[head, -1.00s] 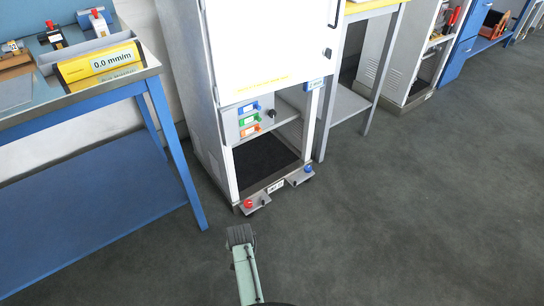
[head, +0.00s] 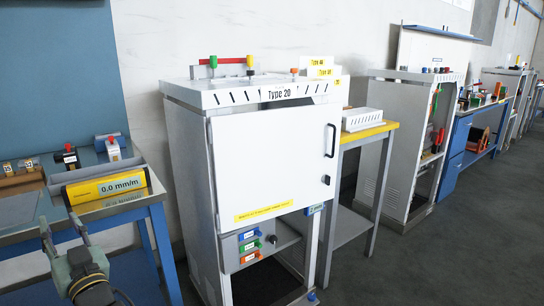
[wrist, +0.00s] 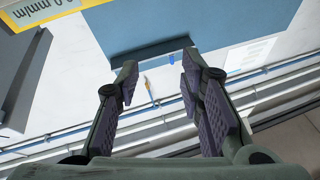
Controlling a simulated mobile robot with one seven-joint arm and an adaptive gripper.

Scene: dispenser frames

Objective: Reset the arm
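My gripper (head: 60,220) is at the lower left of the head view, raised in front of the blue workbench, with its fingers pointing up in the picture. In the wrist view my gripper (wrist: 160,65) shows two dark fingers spread apart with nothing between them. It is open and empty. Part of my arm is cut off by the bottom edge of the head view.
The blue workbench (head: 20,240) at left carries a yellow "0.0 mm/m" display (head: 107,187). A white "Type 20" cabinet (head: 270,160) with a closed door stands right of my gripper. A yellow-topped table (head: 368,132) stands beyond it. Open floor (head: 440,260) lies at right.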

